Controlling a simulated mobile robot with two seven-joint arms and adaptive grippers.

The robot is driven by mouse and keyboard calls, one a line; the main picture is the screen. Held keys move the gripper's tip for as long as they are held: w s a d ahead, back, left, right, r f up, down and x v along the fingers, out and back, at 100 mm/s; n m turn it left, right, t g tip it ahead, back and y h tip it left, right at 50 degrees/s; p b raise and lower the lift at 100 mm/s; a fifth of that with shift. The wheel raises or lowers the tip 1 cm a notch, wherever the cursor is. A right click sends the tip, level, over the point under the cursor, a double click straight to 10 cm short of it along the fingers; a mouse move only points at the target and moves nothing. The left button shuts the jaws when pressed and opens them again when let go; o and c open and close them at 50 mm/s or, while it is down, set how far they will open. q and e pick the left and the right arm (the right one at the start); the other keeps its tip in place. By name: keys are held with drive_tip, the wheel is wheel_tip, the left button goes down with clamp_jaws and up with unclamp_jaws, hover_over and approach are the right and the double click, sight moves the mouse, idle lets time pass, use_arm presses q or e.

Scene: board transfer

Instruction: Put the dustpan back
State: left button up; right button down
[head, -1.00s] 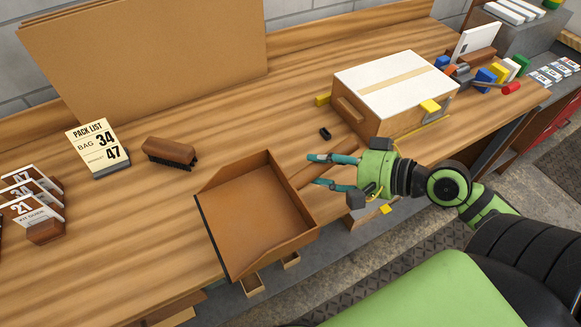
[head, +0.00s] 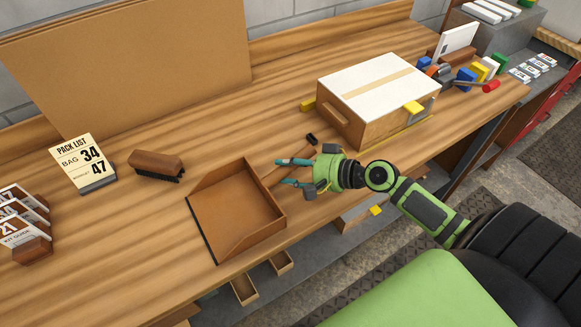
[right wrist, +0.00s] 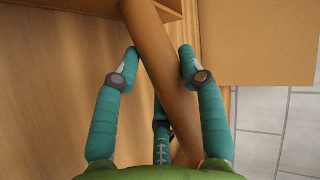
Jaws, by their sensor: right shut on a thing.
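The brown dustpan (head: 238,205) is over the front part of the wooden desk in the head view, open side to the left. Its handle points up and right. My right gripper (head: 283,173) is shut on this handle. In the right wrist view, the handle (right wrist: 160,70) runs slantwise between the two teal fingers (right wrist: 158,66). I cannot tell whether the pan touches the desktop. A small black piece (head: 311,139) shows by the handle's far end. My left gripper is out of view.
A brush (head: 157,166) and a pack list card (head: 85,163) are left of the dustpan. A white-topped box (head: 378,97) stands to its right. Number cards (head: 25,222) are at the far left. Desktop (head: 125,235) between the cards and dustpan is clear.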

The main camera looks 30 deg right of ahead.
drive_tip(key=c, duration=0.7)
unclamp_jaws()
drive_tip(key=shift+f, duration=0.1)
drive_tip(key=shift+b+v, duration=1.45)
drive_tip(key=shift+v, duration=4.65)
